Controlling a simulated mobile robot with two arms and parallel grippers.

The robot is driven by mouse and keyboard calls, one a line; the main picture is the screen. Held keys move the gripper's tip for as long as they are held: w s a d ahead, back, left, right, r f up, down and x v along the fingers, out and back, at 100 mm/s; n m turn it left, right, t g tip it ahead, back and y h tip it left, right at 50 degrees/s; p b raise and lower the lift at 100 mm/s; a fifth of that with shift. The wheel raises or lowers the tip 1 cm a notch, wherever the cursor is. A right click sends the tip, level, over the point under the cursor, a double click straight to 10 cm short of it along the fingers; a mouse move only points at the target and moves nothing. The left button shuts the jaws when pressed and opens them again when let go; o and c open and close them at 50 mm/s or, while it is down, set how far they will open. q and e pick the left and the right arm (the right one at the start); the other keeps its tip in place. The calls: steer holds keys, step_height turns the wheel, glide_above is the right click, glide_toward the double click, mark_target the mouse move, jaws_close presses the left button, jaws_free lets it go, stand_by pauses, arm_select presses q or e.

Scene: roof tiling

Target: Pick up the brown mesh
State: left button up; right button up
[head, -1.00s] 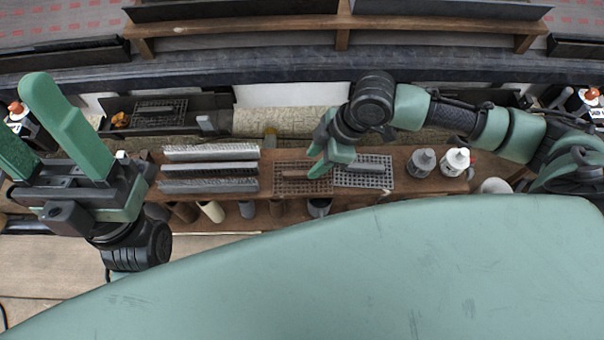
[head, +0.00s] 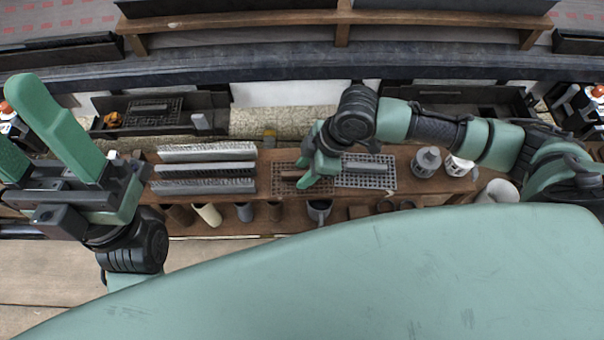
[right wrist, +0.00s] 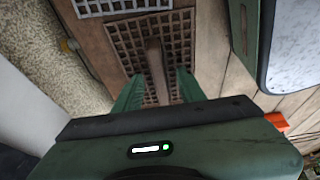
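The brown mesh (head: 288,187) is a flat grid with a bar handle on top, lying on the wooden shelf left of a similar grey mesh (head: 380,182). My right gripper (head: 309,173) is over the brown mesh's right part and hides some of it. In the right wrist view the brown mesh (right wrist: 122,43) lies beneath my right gripper (right wrist: 160,78). Its handle (right wrist: 154,58) runs between the two fingers, which look apart, with gaps beside it. My left gripper (head: 28,120) is open and empty at the far left, away from the mesh.
Grey ridged strips (head: 205,170) lie left of the brown mesh. A grey can (head: 426,162) and a white bottle (head: 458,166) stand right of the grey mesh. Several cylinders, including a cream one (head: 208,215), sit below the shelf's front edge. A dark trough (head: 165,115) stands behind.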

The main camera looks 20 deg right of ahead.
steer(key=shift+f, duration=0.1)
jaws_close()
